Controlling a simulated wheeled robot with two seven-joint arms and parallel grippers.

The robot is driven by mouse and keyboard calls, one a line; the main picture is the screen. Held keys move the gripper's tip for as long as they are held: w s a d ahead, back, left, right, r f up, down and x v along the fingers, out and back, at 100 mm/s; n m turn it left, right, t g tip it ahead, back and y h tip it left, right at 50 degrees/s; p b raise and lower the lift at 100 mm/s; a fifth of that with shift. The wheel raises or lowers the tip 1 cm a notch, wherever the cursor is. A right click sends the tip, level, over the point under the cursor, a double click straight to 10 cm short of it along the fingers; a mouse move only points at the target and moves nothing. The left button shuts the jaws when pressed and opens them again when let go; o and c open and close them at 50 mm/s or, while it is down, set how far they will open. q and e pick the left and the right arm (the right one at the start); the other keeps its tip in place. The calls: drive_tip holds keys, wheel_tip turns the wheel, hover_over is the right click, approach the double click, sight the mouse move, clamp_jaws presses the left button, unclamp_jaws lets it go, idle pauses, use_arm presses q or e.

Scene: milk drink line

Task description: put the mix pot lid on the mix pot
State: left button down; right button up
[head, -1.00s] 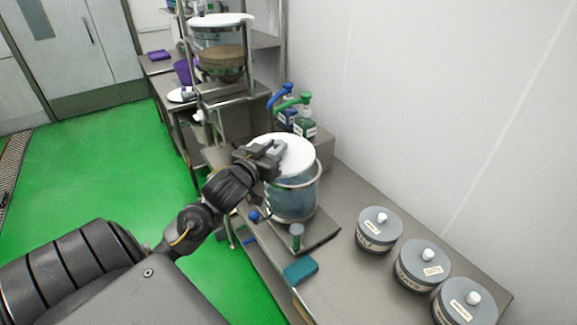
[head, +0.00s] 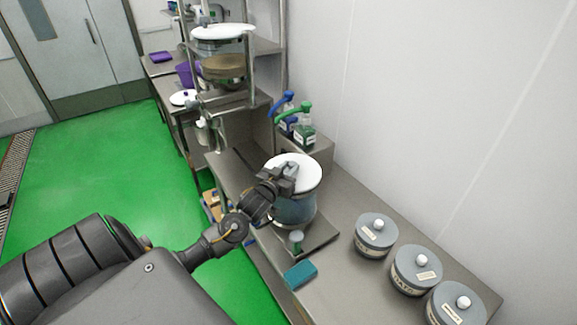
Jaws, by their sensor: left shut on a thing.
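The white round mix pot lid (head: 306,170) is at the top of the mix pot (head: 293,211), a clear bluish vessel standing on a metal base on the counter. My left gripper (head: 289,171) is shut on the lid at its left side, near its top. The lid covers the pot's mouth from this angle. I cannot tell whether it is fully seated on the rim. My right gripper is not in view.
Several grey lidded canisters (head: 376,235) stand on the counter (head: 338,272) at the right. A teal cloth or sponge (head: 300,274) lies near the front edge. Pump bottles (head: 304,129) stand behind the pot. A metal rack with a vessel (head: 223,68) is farther back.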

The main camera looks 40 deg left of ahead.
use_arm(q)
drive_tip(key=shift+f, duration=0.15)
drive_tip(key=shift+f, duration=0.2)
drive_tip(key=c, duration=1.2)
unclamp_jaws()
drive_tip(key=shift+o, duration=0.2)
